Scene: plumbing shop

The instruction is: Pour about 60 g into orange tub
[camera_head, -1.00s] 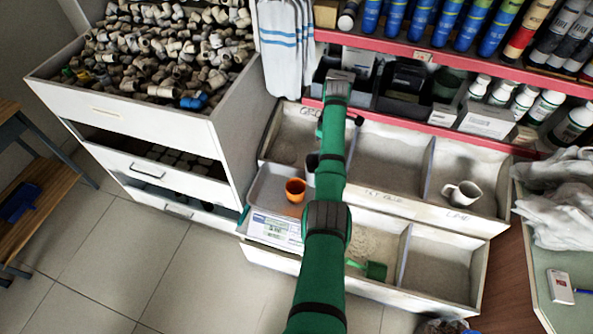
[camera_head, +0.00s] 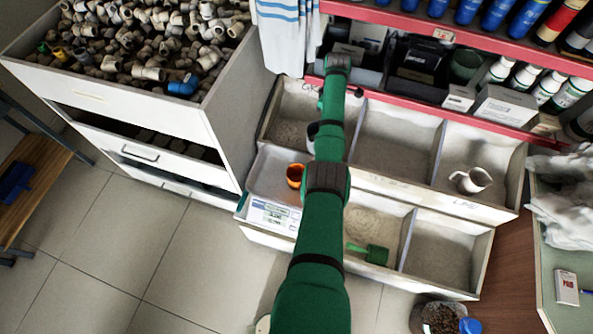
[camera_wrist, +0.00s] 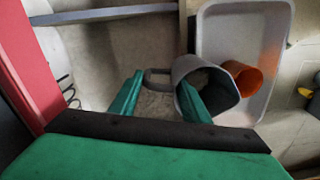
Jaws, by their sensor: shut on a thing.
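The orange tub (camera_head: 294,181) stands on the tray of a scale (camera_head: 262,182). It also shows in the wrist view (camera_wrist: 250,80), just right of a grey mug (camera_wrist: 183,68). My gripper (camera_wrist: 160,79) is shut on the mug, its fingers at the handle side. The mug's mouth faces the camera and the lower right, towards the tub. Grey material shows inside the mug, but its amount is unclear. I cannot tell whether any is falling. In the head view my arm hides the gripper and most of the mug. The scale's display (camera_head: 273,214) is too small to read.
Divided bins of grey powder lie around the scale. A white pitcher (camera_head: 470,180) sits in the right rear bin, and a green scoop (camera_head: 368,253) lies in a front bin. A red shelf edge (camera_head: 450,110) runs behind. A drawer unit of fittings (camera_head: 150,108) stands left.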

